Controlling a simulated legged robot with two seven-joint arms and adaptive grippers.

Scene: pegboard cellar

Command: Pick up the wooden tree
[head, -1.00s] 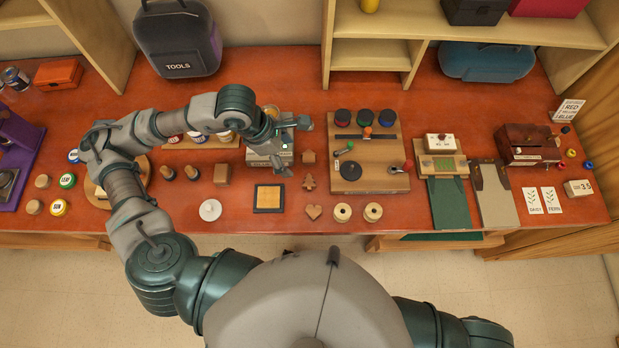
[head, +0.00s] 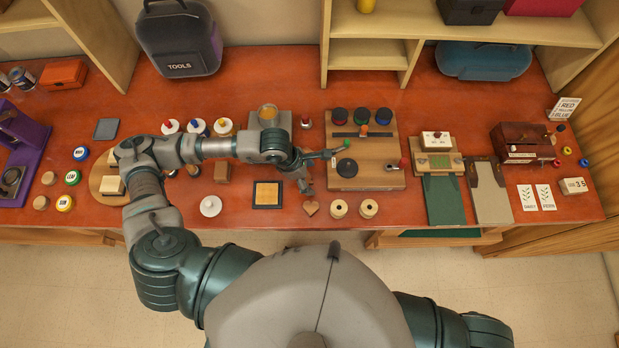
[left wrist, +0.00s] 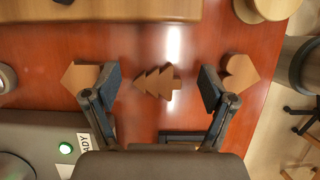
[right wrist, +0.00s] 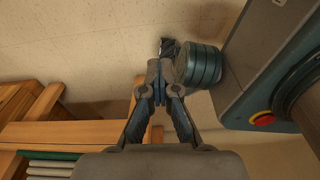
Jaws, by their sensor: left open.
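The wooden tree (left wrist: 156,82) is a small flat brown cut-out lying on the red-brown bench, seen in the left wrist view. My left gripper (left wrist: 160,86) is open above it, with one finger on each side and nothing held. In the head view my left gripper (head: 318,170) hides the tree. A wooden house shape (left wrist: 80,78) lies left of the tree and a wooden heart (left wrist: 240,73) lies right of it in the left wrist view. The heart also shows in the head view (head: 310,208). My right gripper (right wrist: 160,86) is shut and empty, over the floor.
A wooden board with coloured knobs (head: 385,180) stands just right of the left gripper. Two wooden spools (head: 368,208) and a framed square pad (head: 267,195) lie near the bench's front. A grey device with a green button (left wrist: 40,145) is close by in the left wrist view.

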